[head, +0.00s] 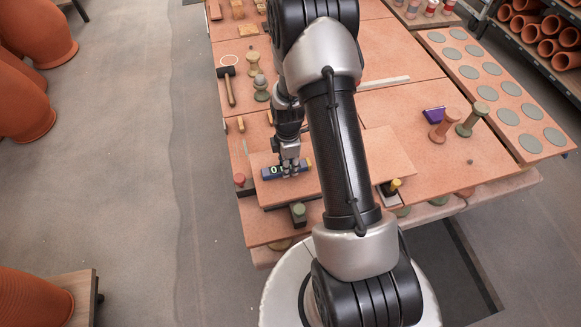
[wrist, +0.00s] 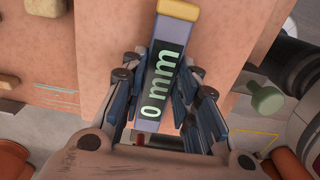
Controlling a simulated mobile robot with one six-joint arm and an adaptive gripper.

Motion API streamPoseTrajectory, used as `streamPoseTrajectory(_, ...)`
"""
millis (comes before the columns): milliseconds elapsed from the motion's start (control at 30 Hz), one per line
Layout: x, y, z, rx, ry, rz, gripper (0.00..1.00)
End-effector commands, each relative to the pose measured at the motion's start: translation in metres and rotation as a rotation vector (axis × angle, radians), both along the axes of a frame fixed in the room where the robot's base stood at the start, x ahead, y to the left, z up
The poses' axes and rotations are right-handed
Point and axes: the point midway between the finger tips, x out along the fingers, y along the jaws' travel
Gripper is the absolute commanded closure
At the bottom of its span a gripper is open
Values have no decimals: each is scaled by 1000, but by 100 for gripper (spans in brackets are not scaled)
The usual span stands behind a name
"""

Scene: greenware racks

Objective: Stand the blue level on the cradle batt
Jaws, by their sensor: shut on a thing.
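The blue level (head: 272,173) is a short bar with a dark display reading "0 mm" in pale green and a yellow end cap. My gripper (head: 288,172) points down and is shut on its middle. In the wrist view, the level (wrist: 180,32) lies lengthwise between the fingers of my gripper (wrist: 164,85), with its yellow cap at the top. The level is over the left part of a raised terracotta board, seemingly the cradle batt (head: 300,188). I cannot tell whether it touches the board. My arm hides part of the board.
A red knob (head: 240,180), a dark green block (head: 298,210) and a yellow-topped piece (head: 395,185) stand around the board. A mallet (head: 229,86) lies behind it. A purple block (head: 433,115) and two spool-shaped stands are to the right. Bare tabletop lies around these.

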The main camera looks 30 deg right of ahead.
Motion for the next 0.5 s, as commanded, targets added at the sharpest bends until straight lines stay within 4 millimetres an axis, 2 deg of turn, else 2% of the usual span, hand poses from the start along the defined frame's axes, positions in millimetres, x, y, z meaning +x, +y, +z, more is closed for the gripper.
streamPoseTrajectory(100, 0, 0, 0, 0, 0, 0, 95)
streamPoseTrajectory(467, 0, 0, 0, 0, 0, 0, 95)
streamPoseTrajectory(500, 0, 0, 0, 0, -1, 0, 99)
